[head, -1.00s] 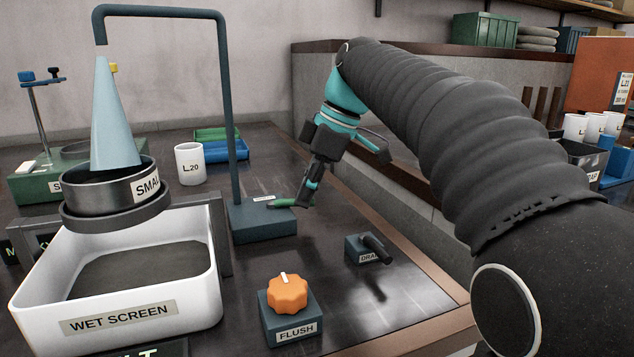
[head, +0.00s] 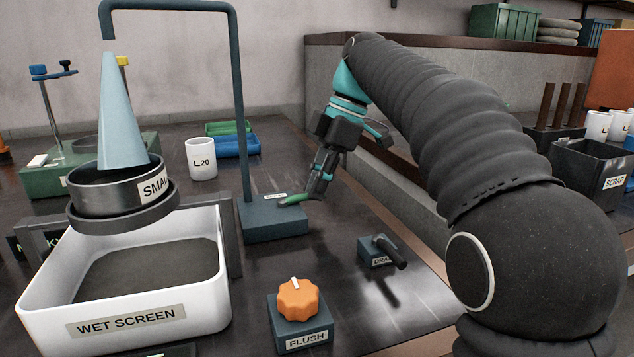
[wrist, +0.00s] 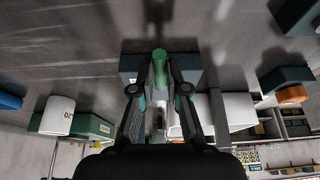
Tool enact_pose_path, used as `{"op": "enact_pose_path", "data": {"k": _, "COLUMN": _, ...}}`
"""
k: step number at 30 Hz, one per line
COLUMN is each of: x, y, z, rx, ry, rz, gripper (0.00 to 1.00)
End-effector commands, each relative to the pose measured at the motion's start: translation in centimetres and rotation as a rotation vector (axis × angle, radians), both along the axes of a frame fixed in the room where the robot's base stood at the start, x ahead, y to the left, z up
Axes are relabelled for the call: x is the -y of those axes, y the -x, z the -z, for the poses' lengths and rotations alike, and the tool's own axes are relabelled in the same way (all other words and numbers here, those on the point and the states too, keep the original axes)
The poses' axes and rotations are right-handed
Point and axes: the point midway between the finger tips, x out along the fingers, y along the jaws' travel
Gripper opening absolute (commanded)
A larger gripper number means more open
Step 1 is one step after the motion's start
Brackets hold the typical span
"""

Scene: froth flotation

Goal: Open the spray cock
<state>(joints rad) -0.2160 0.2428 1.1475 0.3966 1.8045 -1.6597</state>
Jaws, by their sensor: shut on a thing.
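The spray cock's green handle (head: 297,198) sits on the dark blue base block (head: 275,224) of the bent spray pipe (head: 240,110). My gripper (head: 318,190) is at the handle's right end, shut on it. In the wrist view the green handle (wrist: 161,68) shows between my two fingers (wrist: 160,88). The handle now points right and slightly away from the head camera. A pale blue cone of spray (head: 121,115) spans from below the pipe's outlet to the sieve labelled "SMA…" (head: 105,199); the rest of its label is hidden.
A white wet screen tray (head: 125,325) stands below the sieve. An orange flush knob (head: 298,298) and a dark drain valve (head: 378,252) stand in front of the base. A white cup (head: 201,160) stands behind left. Bare bench lies between the base and the knob.

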Motion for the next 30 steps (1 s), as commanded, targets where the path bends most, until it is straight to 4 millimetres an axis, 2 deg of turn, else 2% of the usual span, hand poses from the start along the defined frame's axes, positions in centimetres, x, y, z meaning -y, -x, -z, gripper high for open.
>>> {"op": "enact_pose_path", "data": {"k": 5, "x": -0.1, "y": 0.0, "z": -0.1, "rx": 0.002, "ry": -0.004, "rz": -0.001, "gripper": 0.0}}
{"op": "enact_pose_path", "data": {"k": 6, "x": -0.1, "y": 0.0, "z": -0.1, "rx": 0.003, "ry": -0.004, "rz": 0.0, "gripper": 0.16}}
{"op": "enact_pose_path", "data": {"k": 9, "x": -0.1, "y": 0.0, "z": -0.1, "rx": 0.003, "ry": -0.003, "rz": 0.001, "gripper": 0.39}}
{"op": "enact_pose_path", "data": {"k": 19, "x": 0.2, "y": -0.1, "z": -0.1, "rx": 0.002, "ry": -0.003, "rz": 0.004, "gripper": 0.39}}
{"op": "enact_pose_path", "data": {"k": 24, "x": 0.5, "y": -0.4, "z": -1.3, "rx": 0.004, "ry": -0.003, "rz": 0.003, "gripper": 0.39}}
{"op": "enact_pose_path", "data": {"k": 30, "x": 4.3, "y": -1.9, "z": -1.1, "rx": 0.001, "ry": -0.003, "rz": 0.007, "gripper": 0.39}}
